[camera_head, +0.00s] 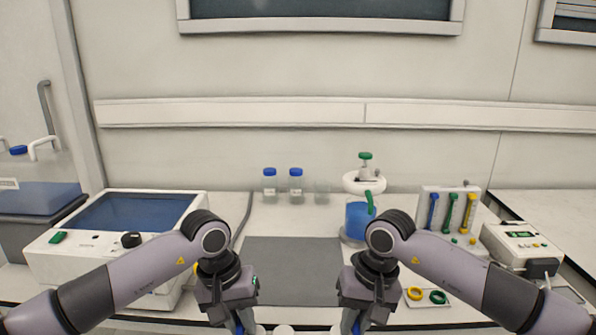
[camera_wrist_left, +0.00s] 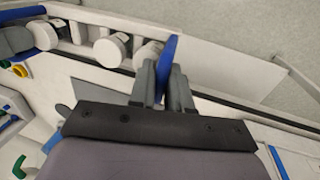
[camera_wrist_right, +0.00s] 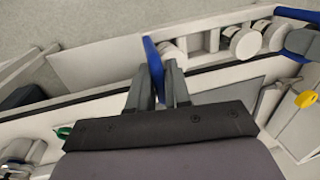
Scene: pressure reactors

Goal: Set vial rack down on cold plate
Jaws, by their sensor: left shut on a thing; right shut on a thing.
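The vial rack shows only in part at the bottom of the head view, where a few white caps (camera_head: 284,330) are visible. My left gripper (camera_head: 240,328) is shut on the rack's blue end handle (camera_wrist_left: 168,62). My right gripper (camera_head: 348,328) is shut on the other blue end handle (camera_wrist_right: 152,64). Between them, the wrist views show white-capped vials (camera_wrist_left: 108,50) in the rack. The rack is held in front of the bench edge; its underside is hidden. A white unit with a dark blue flat top (camera_head: 135,212), apparently the cold plate, stands at the left of the bench.
A bare grey mat (camera_head: 292,268) lies mid-bench. Behind it stand blue-capped bottles (camera_head: 296,185). Yellow and green rings (camera_head: 437,297) lie near the front.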

